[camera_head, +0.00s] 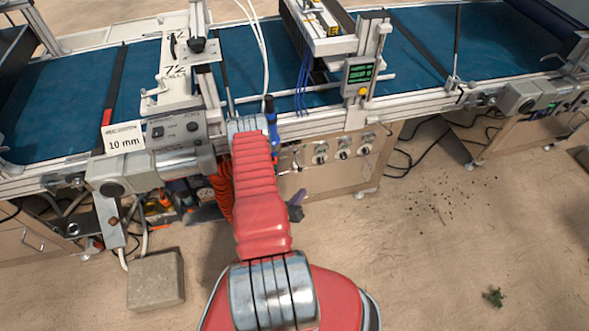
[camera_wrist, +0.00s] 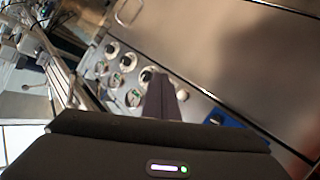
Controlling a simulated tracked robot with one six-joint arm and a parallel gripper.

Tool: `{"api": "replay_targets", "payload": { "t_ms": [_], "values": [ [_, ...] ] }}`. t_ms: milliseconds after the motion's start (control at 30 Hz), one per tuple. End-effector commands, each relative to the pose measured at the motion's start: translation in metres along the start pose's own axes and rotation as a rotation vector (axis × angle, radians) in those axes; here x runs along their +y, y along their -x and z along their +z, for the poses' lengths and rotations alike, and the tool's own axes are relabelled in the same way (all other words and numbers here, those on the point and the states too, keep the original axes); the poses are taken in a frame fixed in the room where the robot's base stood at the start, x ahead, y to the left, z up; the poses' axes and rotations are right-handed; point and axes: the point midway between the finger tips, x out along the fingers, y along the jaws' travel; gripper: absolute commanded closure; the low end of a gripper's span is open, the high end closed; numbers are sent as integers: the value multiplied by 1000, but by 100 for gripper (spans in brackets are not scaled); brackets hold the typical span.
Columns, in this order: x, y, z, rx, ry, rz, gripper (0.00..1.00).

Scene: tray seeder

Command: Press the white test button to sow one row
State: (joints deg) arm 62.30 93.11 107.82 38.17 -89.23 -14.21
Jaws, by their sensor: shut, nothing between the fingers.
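In the wrist view, my gripper (camera_wrist: 160,82) is shut and empty. Its dark fingers point at the seeder's front panel (camera_wrist: 205,55), with several round dials and knobs (camera_wrist: 128,62) to their left. A small pale round part (camera_wrist: 182,95) shows just right of the fingers. I cannot tell whether it is the white test button or whether the fingers touch it. In the head view, a dark part of my gripper (camera_head: 296,206) shows beside my red arm, below the panel (camera_head: 330,180). My arm hides the panel's left part.
The seeder's blue belt (camera_head: 420,45) runs across the back. A display box (camera_head: 359,77) with a yellow button stands above the panel. A grey control box (camera_head: 175,130) sits left of my arm, with a grey block (camera_head: 155,280) below.

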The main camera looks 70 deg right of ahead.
Motion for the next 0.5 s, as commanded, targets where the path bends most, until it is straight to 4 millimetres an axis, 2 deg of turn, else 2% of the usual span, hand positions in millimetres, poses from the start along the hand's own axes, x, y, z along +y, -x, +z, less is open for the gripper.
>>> {"api": "replay_targets", "payload": {
  "t_ms": [267, 500],
  "values": [
    [-2, -2, -2, 0, -1, -1, 100],
    [-11, -15, -11, 1, -2, 0, 100]
  ]
}}
